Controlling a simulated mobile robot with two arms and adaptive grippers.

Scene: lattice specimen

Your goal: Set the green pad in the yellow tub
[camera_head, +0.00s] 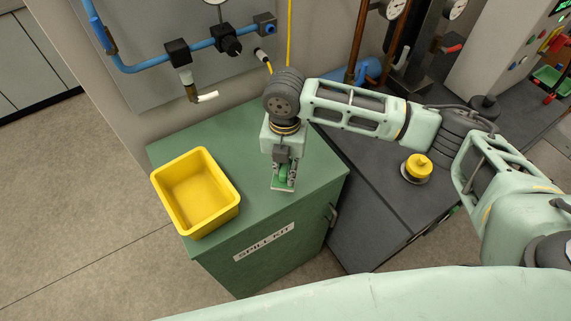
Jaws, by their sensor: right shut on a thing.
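The yellow tub (195,190) is an open, empty-looking box at the left end of the green cabinet top. My right gripper (284,182) points down over the right part of that cabinet top, to the right of the tub and apart from it. It is shut on the green pad (283,172), of which only a small part shows between the fingers. I cannot tell whether the pad touches the cabinet top. My left gripper is not in view.
The green cabinet (255,262) carries a "SPILL KIT" label. Blue pipes with black valves (228,40) run along the wall behind it. A dark counter (375,215) with a yellow-topped knob (417,167) stands to the right. The cabinet top between tub and gripper is clear.

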